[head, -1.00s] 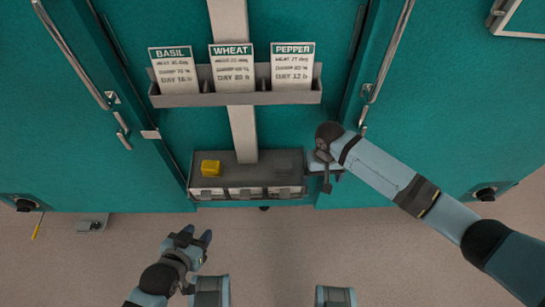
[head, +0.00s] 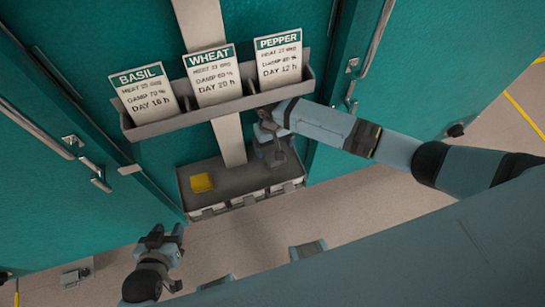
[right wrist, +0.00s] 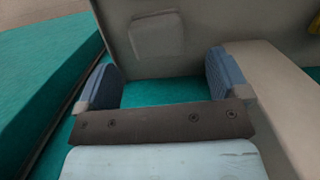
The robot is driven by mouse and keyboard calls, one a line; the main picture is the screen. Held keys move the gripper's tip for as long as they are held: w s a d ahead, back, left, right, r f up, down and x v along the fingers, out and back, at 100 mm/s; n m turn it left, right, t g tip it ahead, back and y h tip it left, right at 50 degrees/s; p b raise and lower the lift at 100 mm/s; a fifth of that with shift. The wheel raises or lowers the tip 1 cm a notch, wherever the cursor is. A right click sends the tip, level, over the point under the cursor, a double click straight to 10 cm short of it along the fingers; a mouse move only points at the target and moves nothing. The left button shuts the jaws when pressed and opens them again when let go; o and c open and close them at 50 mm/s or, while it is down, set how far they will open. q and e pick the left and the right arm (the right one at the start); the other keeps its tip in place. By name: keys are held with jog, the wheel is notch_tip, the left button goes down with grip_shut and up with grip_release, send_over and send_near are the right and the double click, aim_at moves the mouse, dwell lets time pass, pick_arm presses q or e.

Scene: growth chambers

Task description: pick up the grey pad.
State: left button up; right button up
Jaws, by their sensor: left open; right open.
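The grey pad (right wrist: 157,35) shows in the right wrist view as a flat, rounded square, nearly the same grey as the shelf (head: 232,181) it lies on. In the head view my right arm hides it. My right gripper (head: 276,152) is above the right end of that shelf. In the right wrist view its two blue fingers (right wrist: 163,75) are wide apart with nothing between them, and the pad lies beyond their tips. My left gripper (head: 168,236) is open and empty, low and left of the shelf, over the floor.
A yellow block (head: 201,182) sits at the left of the shelf. Above, a rack (head: 222,110) holds the basil, wheat and pepper cards, close to my right arm. Teal chamber doors with long handles (head: 36,128) flank a pale post (head: 231,140). The floor in front is mostly clear.

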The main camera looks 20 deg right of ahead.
jog(key=f, duration=0.2)
jog(key=s+f, duration=0.1)
jog(key=f, duration=0.2)
jog(key=shift+s+d+f+b, duration=0.15)
jog(key=shift+d+f+b, duration=0.05)
jog(key=shift+f+b, duration=0.15)
jog(key=shift+r, duration=0.1)
jog(key=c, duration=1)
